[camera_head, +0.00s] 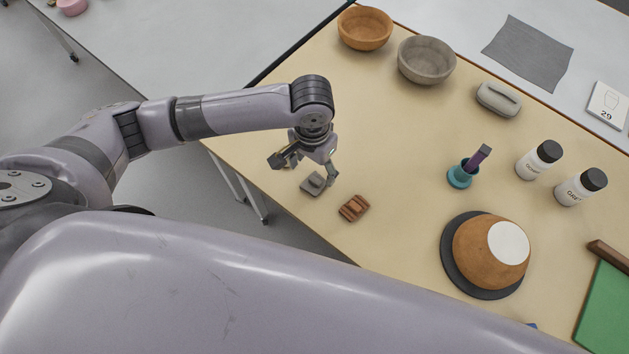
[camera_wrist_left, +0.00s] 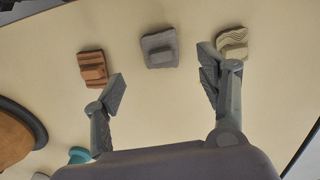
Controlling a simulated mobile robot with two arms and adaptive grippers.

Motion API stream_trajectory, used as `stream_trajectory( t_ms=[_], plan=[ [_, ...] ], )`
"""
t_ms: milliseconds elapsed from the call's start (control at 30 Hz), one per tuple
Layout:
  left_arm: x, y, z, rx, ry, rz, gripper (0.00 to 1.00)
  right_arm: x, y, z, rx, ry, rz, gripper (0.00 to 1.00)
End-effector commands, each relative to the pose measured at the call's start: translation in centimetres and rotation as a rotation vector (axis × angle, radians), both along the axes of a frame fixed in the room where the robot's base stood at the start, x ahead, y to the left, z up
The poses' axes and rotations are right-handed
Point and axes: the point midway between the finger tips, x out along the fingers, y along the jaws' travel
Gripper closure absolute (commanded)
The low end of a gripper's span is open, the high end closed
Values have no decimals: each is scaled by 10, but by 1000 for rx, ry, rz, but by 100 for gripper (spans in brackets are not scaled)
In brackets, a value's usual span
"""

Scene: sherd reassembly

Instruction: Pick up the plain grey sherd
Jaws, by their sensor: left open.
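The plain grey sherd (camera_head: 312,185) lies flat on the tan table near its left edge, with a raised block on top. It also shows in the left wrist view (camera_wrist_left: 159,50), at the top middle. My left gripper (camera_head: 305,171) is open and empty above the sherd. In the left wrist view my left gripper (camera_wrist_left: 163,86) has its fingers spread, with the grey sherd beyond the gap between them. The sherd is apart from both fingers. My right gripper is not in view.
A red-brown striped sherd (camera_head: 354,207) and a cream wavy-lined sherd (camera_wrist_left: 233,42) flank the grey one. An upturned orange bowl (camera_head: 485,255), a teal cup (camera_head: 460,178) and white bottles (camera_head: 535,163) stand farther right. The table's middle is clear.

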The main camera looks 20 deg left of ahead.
Motion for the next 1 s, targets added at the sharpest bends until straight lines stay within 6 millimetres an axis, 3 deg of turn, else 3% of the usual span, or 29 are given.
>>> stream_trajectory(
  t_ms=[267,600,867,1000],
  plan=[
    [0,0,-22,0,1,1,33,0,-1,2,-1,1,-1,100],
    [-1,1,-66,1,-1,-1,33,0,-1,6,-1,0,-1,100],
    [-1,0,-69,0,-2,-2,33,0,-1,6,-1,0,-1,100],
    [-1,0,-69,0,-2,-1,43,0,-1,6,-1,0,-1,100]
  ],
)
